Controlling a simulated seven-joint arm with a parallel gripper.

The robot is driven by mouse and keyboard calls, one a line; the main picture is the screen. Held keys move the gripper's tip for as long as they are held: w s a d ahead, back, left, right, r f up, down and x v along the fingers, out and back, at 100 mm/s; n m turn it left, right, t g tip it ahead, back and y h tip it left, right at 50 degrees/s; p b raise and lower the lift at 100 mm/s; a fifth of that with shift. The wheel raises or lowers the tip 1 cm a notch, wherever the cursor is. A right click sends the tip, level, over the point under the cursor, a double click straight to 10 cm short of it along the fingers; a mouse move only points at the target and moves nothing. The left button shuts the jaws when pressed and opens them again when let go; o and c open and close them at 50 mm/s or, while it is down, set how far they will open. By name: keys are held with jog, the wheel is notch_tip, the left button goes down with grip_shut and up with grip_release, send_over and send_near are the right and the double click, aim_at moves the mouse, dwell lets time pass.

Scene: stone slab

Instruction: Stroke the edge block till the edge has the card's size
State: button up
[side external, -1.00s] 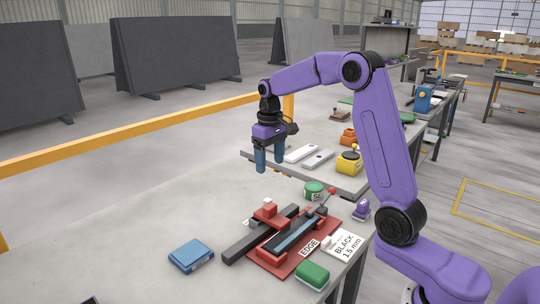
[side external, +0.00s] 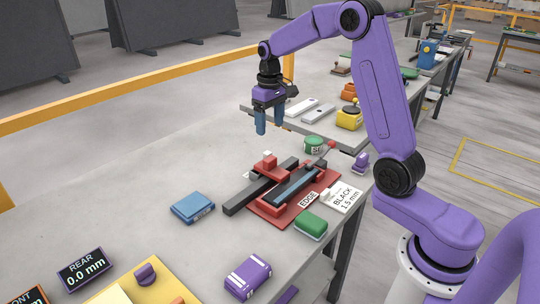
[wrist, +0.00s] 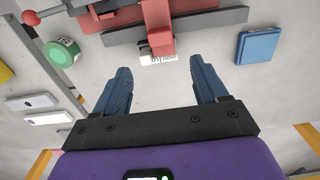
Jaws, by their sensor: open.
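The card (side external: 346,194) reads BLACK 1.5 mm and lies right of the red fixture (side external: 262,212). An EDGE label (side external: 309,199) sits on the fixture's front right. A blue-grey strip (side external: 297,185) lies in the fixture, beside a long dark bar (side external: 236,206) with a red clamp-like piece (side external: 267,163) across it. Which part is the edge block I cannot tell; a blue block (side external: 193,207), green block (side external: 311,224) and purple block with white bands (side external: 248,276) lie nearby. My gripper (side external: 270,127) is open and empty above the bench, behind the fixture; the wrist view shows its spread fingers (wrist: 160,90).
A REAR readout (side external: 84,269) shows 0.0 mm; the front readout (side external: 25,297) is cut off. A green round tin (side external: 313,144) and small purple item (side external: 361,162) stand behind the fixture. A yellow board (side external: 130,286) lies front left. The bench's left middle is clear.

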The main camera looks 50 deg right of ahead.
aim_at(270, 158)
notch_tip(270, 158, down, 13)
jog(key=shift+f, duration=0.1)
dwell(0.3)
jog(key=shift+c, duration=0.3)
grip_shut()
jog(key=a, duration=1.5)
jog(key=shift+a, duration=0.25)
jog(key=shift+o, duration=0.2)
grip_release()
